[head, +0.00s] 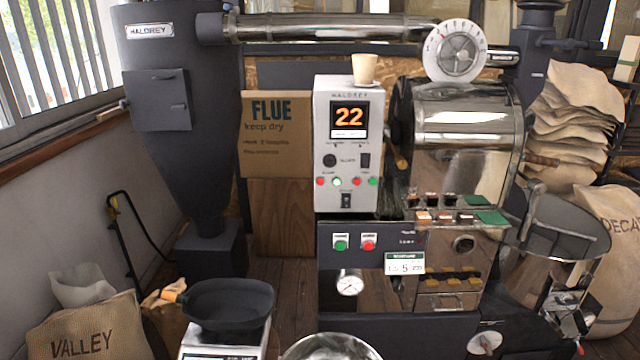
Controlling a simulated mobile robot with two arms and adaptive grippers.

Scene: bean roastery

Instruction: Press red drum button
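A red button (369,244) sits on a small white plate on the dark lower front panel of the roaster (460,150). A green button (341,244) sits just left of it on its own plate. The grey control box (347,110) above shows 22 on its display and has a row of small red and green buttons, including a left red one (320,181) and a second red one (357,181). The small labels are too blurred to read, so I cannot tell which red button is marked drum. Neither gripper is in view.
A white card (405,263) and a pressure gauge (349,284) are below the panel buttons. A scale with a black pan (228,303) and a metal bowl (332,347) stand in front. A paper cup (364,69) stands on the control box. Nothing covers the panel buttons.

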